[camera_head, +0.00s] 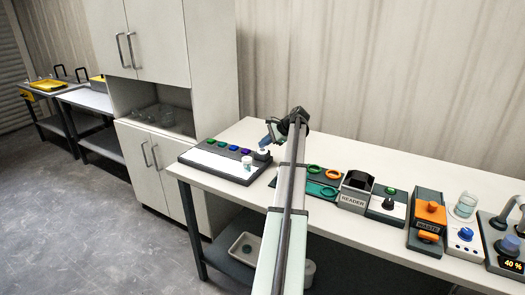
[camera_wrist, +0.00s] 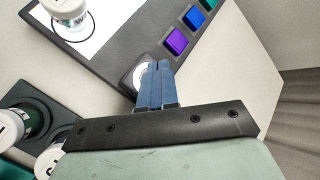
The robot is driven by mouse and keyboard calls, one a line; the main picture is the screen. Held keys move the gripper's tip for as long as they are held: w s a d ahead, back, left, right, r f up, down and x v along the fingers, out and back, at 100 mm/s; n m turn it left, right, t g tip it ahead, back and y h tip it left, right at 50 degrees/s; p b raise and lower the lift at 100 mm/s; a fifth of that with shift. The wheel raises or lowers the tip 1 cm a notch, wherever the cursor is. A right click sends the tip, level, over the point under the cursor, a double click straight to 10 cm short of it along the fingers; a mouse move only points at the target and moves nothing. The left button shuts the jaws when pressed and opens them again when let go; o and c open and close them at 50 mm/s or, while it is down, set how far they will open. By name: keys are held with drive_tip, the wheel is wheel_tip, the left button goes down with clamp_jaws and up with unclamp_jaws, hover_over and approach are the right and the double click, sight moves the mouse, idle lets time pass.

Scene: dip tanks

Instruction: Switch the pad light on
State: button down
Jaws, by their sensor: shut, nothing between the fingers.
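The pad (camera_head: 222,160) is a dark slab with a white panel (camera_wrist: 100,18) at the left end of the bench. Colored squares line its back edge, including a purple one (camera_wrist: 177,42) and a blue one (camera_wrist: 194,18). At its right end is a grey square block with a round white part (camera_wrist: 140,76), partly hidden behind my fingers. My gripper (camera_wrist: 157,68) has its blue fingers shut and empty, with the tips over or at this round part; I cannot tell whether they touch. My gripper also shows in the head view (camera_head: 265,143). Whether the panel is lit is unclear.
A capped white vial (camera_head: 247,163) stands on the panel. Right of the pad are a green holder with rings (camera_head: 318,187), the reader (camera_head: 354,192), a box with a green button (camera_head: 387,203), the waste unit (camera_head: 427,215) and a beaker (camera_head: 466,205). A cabinet stands behind left.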

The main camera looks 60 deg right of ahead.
sight(264, 150)
drive_tip(key=shift+r, duration=0.1)
drive_tip(key=shift+r, duration=2.9)
